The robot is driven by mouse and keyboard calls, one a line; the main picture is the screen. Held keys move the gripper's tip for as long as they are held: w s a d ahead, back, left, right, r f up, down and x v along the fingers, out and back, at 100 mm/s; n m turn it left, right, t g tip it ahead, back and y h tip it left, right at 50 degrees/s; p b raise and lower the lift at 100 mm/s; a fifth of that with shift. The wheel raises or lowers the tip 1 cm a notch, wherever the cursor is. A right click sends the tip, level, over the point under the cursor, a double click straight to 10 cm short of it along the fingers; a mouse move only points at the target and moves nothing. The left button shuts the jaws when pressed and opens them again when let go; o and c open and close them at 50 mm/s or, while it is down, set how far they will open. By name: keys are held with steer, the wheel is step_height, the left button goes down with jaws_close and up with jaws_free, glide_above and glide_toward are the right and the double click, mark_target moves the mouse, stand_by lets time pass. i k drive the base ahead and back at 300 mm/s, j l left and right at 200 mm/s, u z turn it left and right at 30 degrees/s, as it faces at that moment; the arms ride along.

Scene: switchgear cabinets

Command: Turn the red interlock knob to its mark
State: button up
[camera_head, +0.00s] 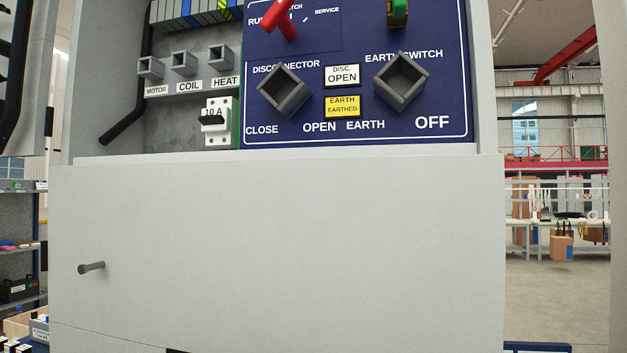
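The red interlock knob (279,20) is at the top of the blue panel (350,125), partly cut off by the upper edge of the view. My gripper is not in view.
Two square sockets, disconnector (284,91) and earth switch (401,81), stick out below the knob. A green and yellow part (398,13) is at upper right. A breaker (216,121) is at left. A grey cover (280,250) with a peg handle (91,267) fills the lower front.

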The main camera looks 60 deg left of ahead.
mark_target(277, 14)
steer(key=u, duration=1.25)
steer(key=k+l+u, duration=0.25)
steer(key=k+u, duration=0.15)
